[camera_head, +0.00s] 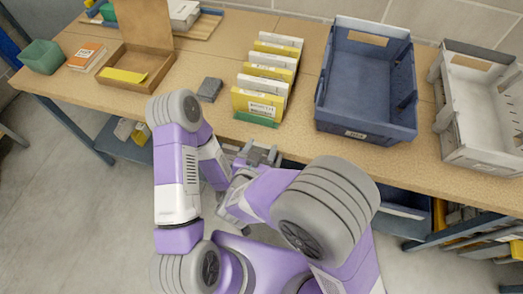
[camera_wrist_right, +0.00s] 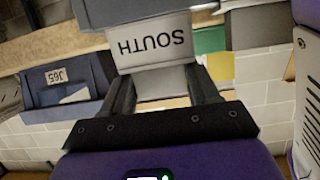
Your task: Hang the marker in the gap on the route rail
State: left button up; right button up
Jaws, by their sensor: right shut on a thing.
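The marker (camera_wrist_right: 152,58) is a light grey plate lettered SOUTH, upside down in the right wrist view, with a darker grey part above it. My right gripper (camera_wrist_right: 163,95) is shut on it, one finger at each side. In the head view my right gripper (camera_head: 258,154) is in front of the table's near edge, below the card row; the marker is hard to make out there. My left gripper (camera_head: 232,200) is mostly hidden among the arm links near my body, and its jaws do not show. I cannot pick out the route rail or its gap for sure.
A row of yellow and white cards (camera_head: 266,78) stands on the wooden table (camera_head: 208,48). A small dark grey block (camera_head: 209,89) lies left of it. A blue bin (camera_head: 365,117) and a white crate (camera_head: 482,151) stand at right. An open cardboard box (camera_head: 160,62) and a green bin (camera_head: 42,56) are at left.

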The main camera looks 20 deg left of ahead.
jog(key=shift+s+f+g, duration=0.2)
jog(key=shift+f, duration=0.55)
jog(key=shift+s+f+g, duration=0.2)
jog(key=shift+f, duration=0.5)
grip_shut()
jog(key=o, duration=1.6)
grip_release()
jog(key=shift+r, duration=0.15)
jog(key=shift+w+r, duration=0.1)
jog(key=shift+r, duration=0.1)
notch_tip(320, 180, up, 10)
jog(key=p, duration=0.5)
